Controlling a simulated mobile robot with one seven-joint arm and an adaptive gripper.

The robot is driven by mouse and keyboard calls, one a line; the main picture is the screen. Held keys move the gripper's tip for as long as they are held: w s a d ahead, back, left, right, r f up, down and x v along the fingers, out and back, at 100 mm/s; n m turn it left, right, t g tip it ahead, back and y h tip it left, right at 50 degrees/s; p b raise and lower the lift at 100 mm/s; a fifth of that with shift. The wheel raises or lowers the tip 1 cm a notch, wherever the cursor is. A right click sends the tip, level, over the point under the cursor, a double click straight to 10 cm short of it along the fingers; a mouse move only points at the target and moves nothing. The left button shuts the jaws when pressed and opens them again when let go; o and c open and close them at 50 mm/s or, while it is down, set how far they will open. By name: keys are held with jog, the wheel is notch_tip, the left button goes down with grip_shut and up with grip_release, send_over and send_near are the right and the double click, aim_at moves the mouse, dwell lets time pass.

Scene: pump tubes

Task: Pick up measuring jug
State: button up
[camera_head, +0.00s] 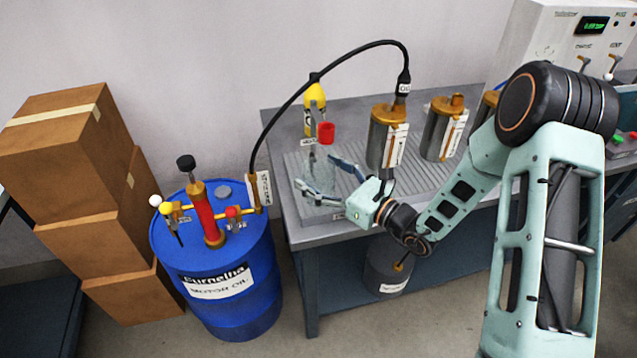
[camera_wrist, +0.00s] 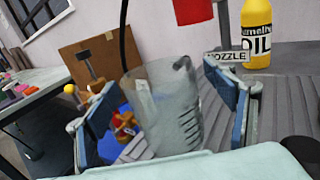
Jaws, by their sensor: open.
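The measuring jug (camera_wrist: 165,110) is clear glass with dark marks on its side. It stands upright in the wrist view, between the two fingers of my gripper (camera_wrist: 168,100). The fingers are open, one on each side of the jug, and I cannot tell whether either touches it. In the head view the jug (camera_head: 318,178) is faint on the grey grooved bench top, and my gripper (camera_head: 316,172) reaches to it from the right. The jug's base is hidden in the wrist view by the gripper's body.
A blue oil drum (camera_head: 222,268) stands left of the bench (camera_head: 335,238).

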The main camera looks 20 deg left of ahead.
jog(key=shift+c, duration=0.2)
jog(key=c, duration=1.3)
jog(key=shift+r, duration=0.1)
jog(key=shift+c, duration=0.2)
